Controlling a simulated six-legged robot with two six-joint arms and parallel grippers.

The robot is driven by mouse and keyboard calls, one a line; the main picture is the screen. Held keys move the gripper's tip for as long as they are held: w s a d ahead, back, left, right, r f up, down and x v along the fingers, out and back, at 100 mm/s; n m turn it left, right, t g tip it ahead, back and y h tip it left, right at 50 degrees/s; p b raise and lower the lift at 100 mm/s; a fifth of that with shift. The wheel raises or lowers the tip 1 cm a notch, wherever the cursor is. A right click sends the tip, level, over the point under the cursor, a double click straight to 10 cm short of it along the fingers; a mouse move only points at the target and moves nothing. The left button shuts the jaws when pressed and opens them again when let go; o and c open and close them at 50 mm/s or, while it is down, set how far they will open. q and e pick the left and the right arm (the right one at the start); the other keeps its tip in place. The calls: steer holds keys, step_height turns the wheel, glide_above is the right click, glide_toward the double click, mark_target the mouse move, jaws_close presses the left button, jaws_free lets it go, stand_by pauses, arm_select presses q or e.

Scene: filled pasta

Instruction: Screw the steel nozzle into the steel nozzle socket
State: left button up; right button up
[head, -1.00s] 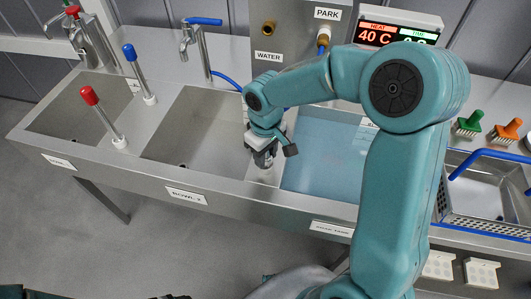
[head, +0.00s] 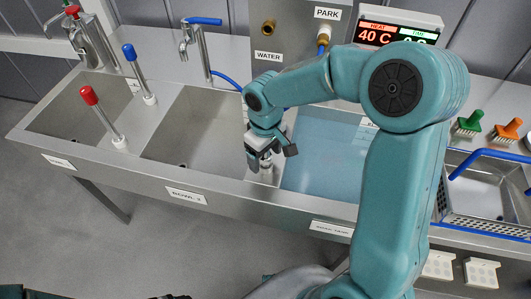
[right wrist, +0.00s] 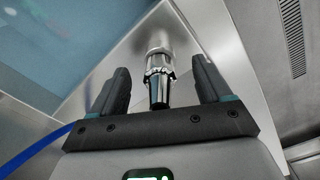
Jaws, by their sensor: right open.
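My right gripper (head: 261,160) hangs over the steel strip between the middle bowl and the water-filled tank. In the right wrist view my right gripper (right wrist: 160,85) is open, with one dark finger on each side of a shiny steel nozzle (right wrist: 158,90). Clear gaps show between the nozzle and both fingers. The nozzle's narrow end points toward the wrist camera. Its ribbed collar meets a steel cylinder, apparently the nozzle socket (right wrist: 158,45), which stands on the strip. How deeply the thread is engaged cannot be told. Steel shows just below the fingers in the head view (head: 266,172). My left gripper is not in view.
The water-filled tank (head: 325,150) is right of the gripper and the empty middle bowl (head: 195,135) left. Red (head: 89,96) and blue (head: 129,53) handled rods stand further left. A tap (head: 193,50) and blue hose are behind.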

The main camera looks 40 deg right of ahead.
steer(key=shift+r, duration=0.15)
stand_by(0.4)
step_height(320, 180, up, 7)
steer(key=p, duration=0.5)
stand_by(0.4)
steer(key=shift+w+r, duration=0.1)
steer(key=shift+r, duration=0.15)
step_height(320, 180, up, 16)
steer(key=shift+f, duration=0.2)
